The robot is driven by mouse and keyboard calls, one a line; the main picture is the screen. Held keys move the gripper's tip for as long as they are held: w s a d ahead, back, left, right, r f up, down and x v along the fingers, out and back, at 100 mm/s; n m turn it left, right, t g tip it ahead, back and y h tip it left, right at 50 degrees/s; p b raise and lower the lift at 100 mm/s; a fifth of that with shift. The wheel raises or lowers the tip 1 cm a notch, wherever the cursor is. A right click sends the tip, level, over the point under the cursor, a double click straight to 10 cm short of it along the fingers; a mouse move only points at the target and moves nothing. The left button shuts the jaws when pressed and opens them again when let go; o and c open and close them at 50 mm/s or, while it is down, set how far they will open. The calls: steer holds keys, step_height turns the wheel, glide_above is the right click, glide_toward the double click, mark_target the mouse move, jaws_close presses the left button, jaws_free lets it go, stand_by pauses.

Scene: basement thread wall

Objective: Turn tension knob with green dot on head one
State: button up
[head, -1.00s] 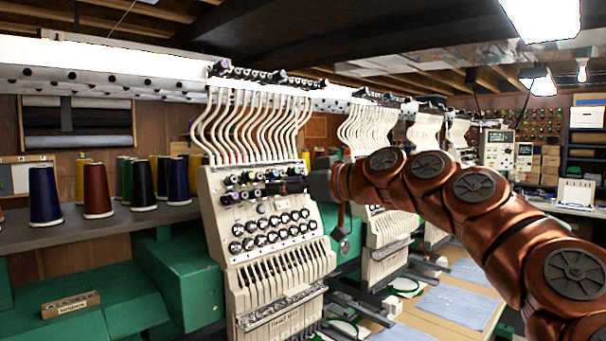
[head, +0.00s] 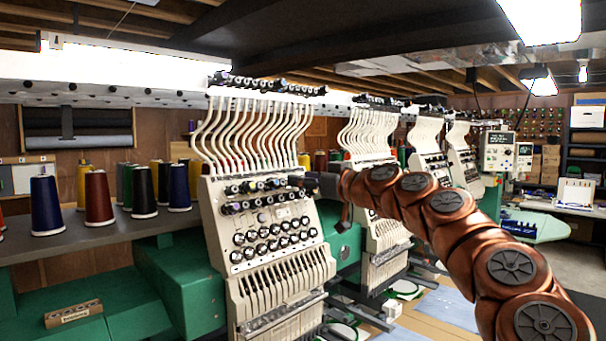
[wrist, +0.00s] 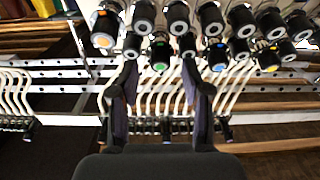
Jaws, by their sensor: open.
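Head one (head: 265,230) is the nearest cream embroidery head, with rows of dark tension knobs on its face. In the head view my gripper (head: 308,184) is at the upper knobs' right end, partly hidden.
Other knobs crowd closely around the green-dot one. Curved white thread tubes (head: 250,135) run above the knobs in the head view. A second head (head: 380,235) stands behind my arm. Thread cones (head: 98,200) stand on the shelf at left.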

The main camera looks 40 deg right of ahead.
steer(key=shift+w, duration=0.25)
steer(key=shift+c, duration=0.2)
jaws_close()
